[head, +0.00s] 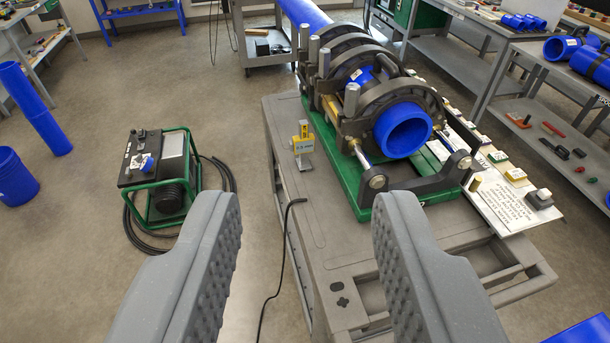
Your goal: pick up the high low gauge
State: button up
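A small upright tool with a yellow and white body and a grey foot (303,140), which looks like the high low gauge, stands on the grey cart top (312,225). It is just left of the green base of the pipe fusion machine (350,182). My gripper (308,205) is open and empty, with its two grey ridged fingers wide apart in the foreground. The gauge shows beyond the fingertips, between them in the picture and a little above their line. Nothing covers it.
The fusion machine clamps a blue pipe (402,130) right of the gauge. A sheet with small blocks (505,200) lies at the cart's right. A black cable (279,255) hangs over the cart's left edge. A green-framed power unit (160,175) stands on the floor at left.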

aim_at(304, 144)
jog(key=k, duration=0.7)
jog(key=z, duration=0.15)
jog(key=i, duration=2.05)
jog(key=z, duration=0.1)
